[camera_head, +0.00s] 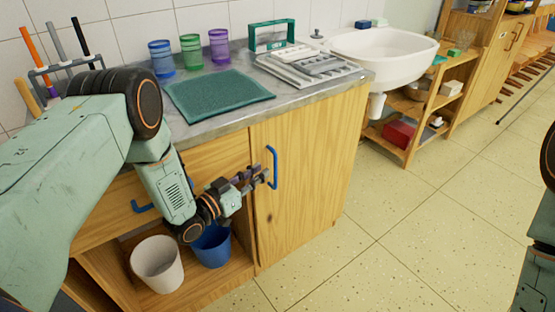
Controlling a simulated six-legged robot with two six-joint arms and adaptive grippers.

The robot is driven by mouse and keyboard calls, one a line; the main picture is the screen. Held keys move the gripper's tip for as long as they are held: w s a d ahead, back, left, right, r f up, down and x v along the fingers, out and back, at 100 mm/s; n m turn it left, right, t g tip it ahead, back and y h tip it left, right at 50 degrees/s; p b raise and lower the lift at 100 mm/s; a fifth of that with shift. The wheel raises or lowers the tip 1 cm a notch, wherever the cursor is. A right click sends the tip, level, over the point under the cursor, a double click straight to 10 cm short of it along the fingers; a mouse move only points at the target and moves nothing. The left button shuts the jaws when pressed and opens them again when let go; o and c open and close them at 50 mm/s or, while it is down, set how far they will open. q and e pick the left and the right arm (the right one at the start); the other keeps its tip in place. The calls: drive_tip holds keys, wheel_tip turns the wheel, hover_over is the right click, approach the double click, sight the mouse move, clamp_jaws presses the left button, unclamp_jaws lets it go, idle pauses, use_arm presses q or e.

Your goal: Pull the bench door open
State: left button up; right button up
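The bench door (304,172) is a wooden panel on the right part of the bench front and looks closed. Its blue vertical handle (274,167) is near the door's upper left edge. My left gripper (263,176) is right at the handle, to its left, with its fingers pointing at it. The two fingers look apart, with a narrow gap between them. Whether they touch the handle or reach around it is hard to tell. My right gripper is out of view; only a part of my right arm shows at the right edge.
A white bin (157,264) and a blue bin (212,246) stand in the open shelf below my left arm. The grey worktop (215,125) carries a green mat, cups and a rack. A sink (380,55) stands beyond. The tiled floor right of the door is clear.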

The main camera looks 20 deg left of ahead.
sight(274, 163)
use_arm(q)
drive_tip(key=b+x, duration=0.2)
drive_tip(key=x, duration=0.3)
drive_tip(key=shift+w+d+f, duration=0.15)
drive_tip(key=shift+w, duration=0.25)
drive_tip(key=shift+w+d, duration=0.25)
drive_tip(key=shift+w, duration=0.35)
drive_tip(key=shift+c, duration=0.4)
clamp_jaws()
